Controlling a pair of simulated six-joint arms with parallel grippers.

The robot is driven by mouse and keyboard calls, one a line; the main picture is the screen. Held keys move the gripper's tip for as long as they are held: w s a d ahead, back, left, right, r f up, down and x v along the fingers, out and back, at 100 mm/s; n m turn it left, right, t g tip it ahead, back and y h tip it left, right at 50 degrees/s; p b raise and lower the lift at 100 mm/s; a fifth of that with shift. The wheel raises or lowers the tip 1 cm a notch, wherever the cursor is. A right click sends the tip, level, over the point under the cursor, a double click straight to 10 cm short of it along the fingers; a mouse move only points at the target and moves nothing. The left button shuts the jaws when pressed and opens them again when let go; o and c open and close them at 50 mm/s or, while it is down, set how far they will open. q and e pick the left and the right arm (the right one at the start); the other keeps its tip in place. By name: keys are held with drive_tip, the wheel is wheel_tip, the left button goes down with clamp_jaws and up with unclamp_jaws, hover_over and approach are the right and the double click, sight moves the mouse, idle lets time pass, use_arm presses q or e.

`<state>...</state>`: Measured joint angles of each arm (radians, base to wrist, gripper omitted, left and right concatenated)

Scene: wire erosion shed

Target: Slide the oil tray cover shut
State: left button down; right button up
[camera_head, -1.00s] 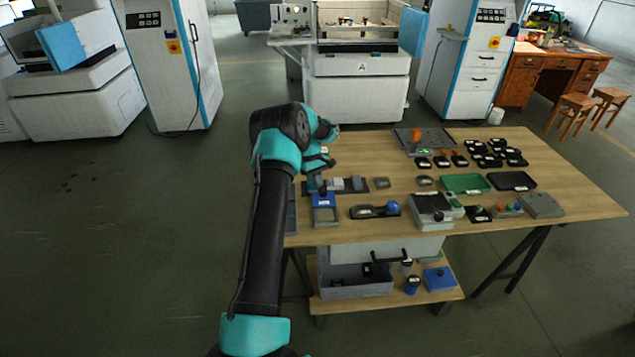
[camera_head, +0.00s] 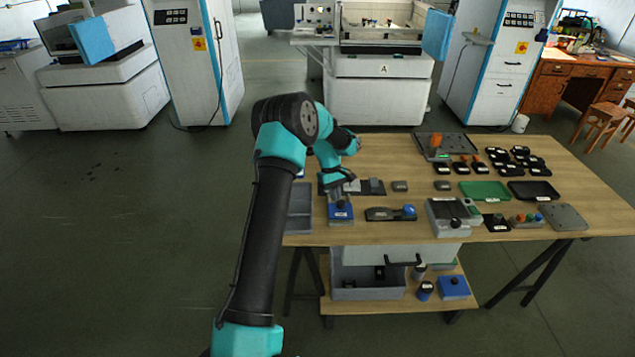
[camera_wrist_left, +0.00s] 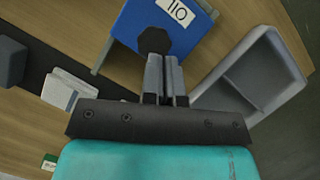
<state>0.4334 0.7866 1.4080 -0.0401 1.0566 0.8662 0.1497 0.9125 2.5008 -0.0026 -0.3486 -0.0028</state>
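The oil tray (camera_head: 340,223) is at the near left part of the bench, with its blue cover (camera_head: 341,212) lying across it. The left wrist view shows the blue cover (camera_wrist_left: 182,42) with a white label, a dark knob (camera_wrist_left: 154,40) and thin grey tray edges beside it. No open tray interior shows. My left gripper (camera_head: 340,201) is low at the far side of the cover. Its fingers (camera_wrist_left: 164,62) are together, with their tips right against the knob; the knob appears beyond the tips, not between them. My right gripper is in neither view.
A grey open bin (camera_head: 299,212) stands just left of the oil tray. A dark rail (camera_head: 370,187) with grey blocks lies behind it. A black holder with a blue knob (camera_head: 391,213) is to the right. Bare wood (camera_head: 385,160) lies behind the rail.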

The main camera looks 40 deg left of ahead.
use_arm(q)
drive_tip(key=shift+s+d, duration=0.2)
drive_tip(key=shift+s, duration=0.05)
drive_tip(key=shift+w+a+f, duration=0.1)
drive_tip(key=shift+w+a, duration=0.05)
drive_tip(key=shift+a, duration=0.2)
drive_tip(key=a, duration=0.1)
drive_tip(key=w+a, duration=0.1)
drive_tip(key=a, duration=0.1)
drive_tip(key=shift+a, duration=0.15)
drive_tip(key=v, duration=1)
